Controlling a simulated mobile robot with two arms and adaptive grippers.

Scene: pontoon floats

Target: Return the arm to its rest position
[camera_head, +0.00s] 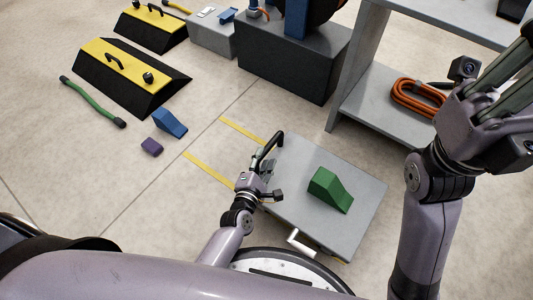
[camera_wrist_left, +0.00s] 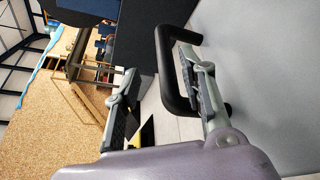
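My left gripper (camera_head: 268,168) is low over the left edge of a grey flat platform (camera_head: 345,220), beside its black handle (camera_head: 270,148). In the left wrist view my left gripper (camera_wrist_left: 158,88) has its fingers wide apart. The right-hand finger overlaps the black loop handle (camera_wrist_left: 168,72) in the picture; I cannot tell whether they touch. Nothing is clamped between the fingers. My right gripper (camera_head: 500,90) is raised at the upper right, cut by the frame edge; its finger opening is unclear.
A green wedge (camera_head: 330,190) lies on the platform. A blue wedge (camera_head: 170,123), purple block (camera_head: 152,147) and green hose (camera_head: 93,100) lie on the floor at left. Yellow-black ramps (camera_head: 125,75) stand behind. A grey shelf (camera_head: 385,115) with an orange coil (camera_head: 415,97) stands near my right arm.

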